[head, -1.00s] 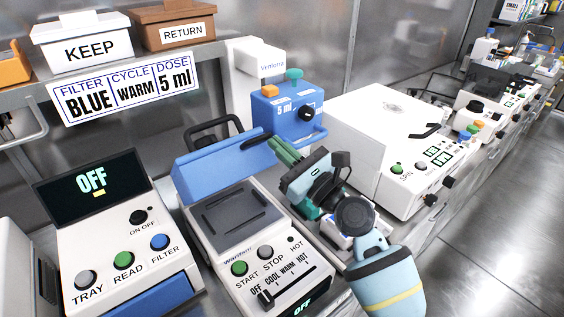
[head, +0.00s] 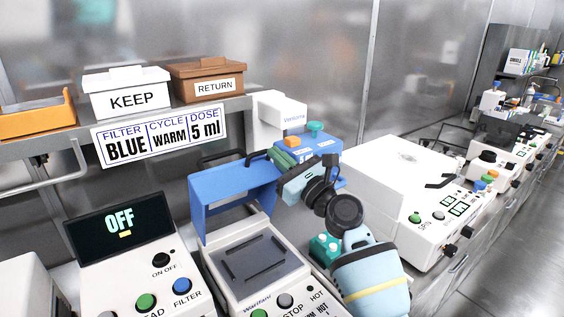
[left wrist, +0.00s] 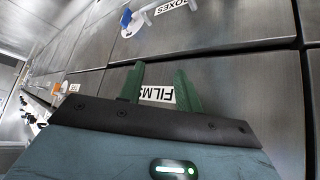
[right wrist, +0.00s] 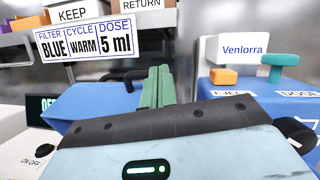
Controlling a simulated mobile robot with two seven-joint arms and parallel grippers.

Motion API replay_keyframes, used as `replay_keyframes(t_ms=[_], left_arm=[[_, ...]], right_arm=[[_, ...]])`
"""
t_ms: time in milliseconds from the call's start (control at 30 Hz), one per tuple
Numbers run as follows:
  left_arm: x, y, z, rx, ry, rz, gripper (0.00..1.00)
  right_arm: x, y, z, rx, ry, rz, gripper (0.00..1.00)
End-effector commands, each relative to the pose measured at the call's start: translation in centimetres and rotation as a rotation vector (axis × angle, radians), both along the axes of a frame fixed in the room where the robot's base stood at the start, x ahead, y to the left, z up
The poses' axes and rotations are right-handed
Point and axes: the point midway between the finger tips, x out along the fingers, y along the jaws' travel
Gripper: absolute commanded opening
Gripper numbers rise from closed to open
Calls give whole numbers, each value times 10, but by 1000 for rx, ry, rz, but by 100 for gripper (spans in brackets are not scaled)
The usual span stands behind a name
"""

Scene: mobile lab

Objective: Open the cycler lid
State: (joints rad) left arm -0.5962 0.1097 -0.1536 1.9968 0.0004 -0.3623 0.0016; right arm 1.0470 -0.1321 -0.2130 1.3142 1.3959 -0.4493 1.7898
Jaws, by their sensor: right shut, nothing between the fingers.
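The cycler (head: 255,290) stands low in the middle of the head view, with a grey plate (head: 252,262) on its top. Its blue lid (head: 232,187) is raised at the rear of the plate, and a dark handle shows at its top. The lid also shows in the right wrist view (right wrist: 95,103). My right gripper (head: 284,158) is at the lid's upper right; its green fingers (right wrist: 157,87) are shut with nothing between them. Whether they touch the lid I cannot tell. My left gripper (left wrist: 160,82) is open and empty, in front of a metal drawer labelled FILMS.
A reader (head: 120,265) with an OFF screen stands left of the cycler. A blue doser (head: 312,143) stands behind my right gripper, close to it. A white machine (head: 400,180) stands to the right. A shelf above holds the KEEP box (head: 127,92) and RETURN box (head: 208,80).

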Motion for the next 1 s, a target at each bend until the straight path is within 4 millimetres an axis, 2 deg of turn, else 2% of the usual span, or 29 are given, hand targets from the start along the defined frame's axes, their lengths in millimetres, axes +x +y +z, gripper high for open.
replay_keyframes(t_ms=[633,1000], left_arm=[[-8,1,-2,2,17,-2,34],[1,1,8,2,-7,-2,34]], right_arm=[[-1,-2,0,0,0,-1,0],[-37,-33,-15,0,-1,-1,0]])
